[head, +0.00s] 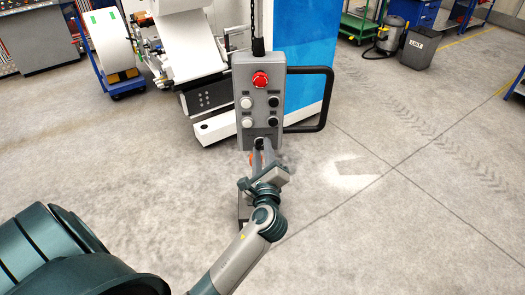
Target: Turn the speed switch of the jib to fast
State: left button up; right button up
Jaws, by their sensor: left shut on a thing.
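The grey control pendant (243,88) of the jib hangs upright from a chain at the top middle of the head view. It has a red mushroom button (260,79), two white and two black push buttons, and a black handle bar (331,98) on its right side. The speed switch (259,140), a small dark knob, sits low on the pendant's face. My left gripper (259,146) reaches up to it from below and is shut on it. The fingertips partly hide the knob, and I cannot tell which way it points. My right gripper is not in view.
Behind the pendant stands a machine with a white web (188,45) and a blue panel (305,45). A blue cart with a roll (110,45) is at the upper left. A vacuum cleaner (391,36) and grey bin (420,48) stand at the upper right. The floor on the right is clear.

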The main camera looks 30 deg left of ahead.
pick_arm(q)
jog(key=shift+a+r, duration=0.1)
jog(key=shift+r, duration=0.05)
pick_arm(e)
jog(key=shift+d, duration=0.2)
pick_arm(q)
jog(key=o, duration=1.1)
jog(key=shift+c, duration=0.2)
jog(key=shift+w, duration=0.1)
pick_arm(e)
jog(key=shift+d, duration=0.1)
pick_arm(q)
jog(key=b+v, duration=0.6)
jog(key=v, duration=1.1)
jog(key=shift+s+b, duration=0.2)
jog(key=shift+b, duration=0.2)
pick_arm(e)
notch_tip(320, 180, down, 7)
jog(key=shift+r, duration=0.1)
